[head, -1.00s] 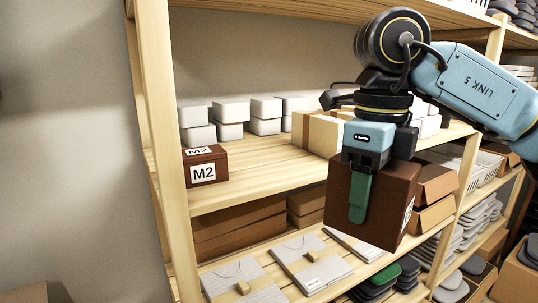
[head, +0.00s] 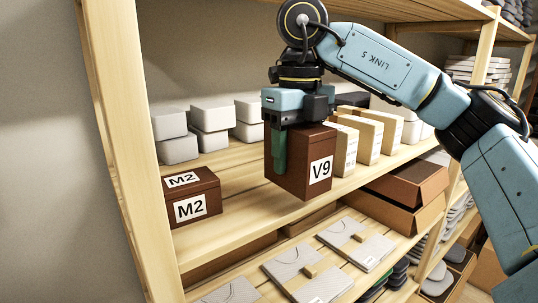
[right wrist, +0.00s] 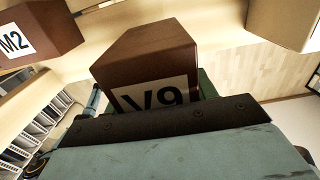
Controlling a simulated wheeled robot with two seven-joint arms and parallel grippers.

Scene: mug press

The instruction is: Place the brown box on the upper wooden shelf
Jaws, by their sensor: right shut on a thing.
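The brown box labelled V9 (head: 300,170) is held by my right gripper (head: 279,150) at the front edge of the upper wooden shelf (head: 240,218). The gripper comes from above, with a green finger down the box's left face; the other finger is hidden. In the right wrist view the V9 box (right wrist: 150,60) sits in the jaws, its label partly covered. I cannot tell whether the box touches the shelf. My left gripper is not in view.
A brown M2 box (head: 193,198) stands on the same shelf to the left, with a gap between. White containers (head: 210,130) stand behind, and tan boxes (head: 345,148) stand close to the right. A wooden post (head: 125,150) bounds the left. Folded shirts (head: 310,268) lie below.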

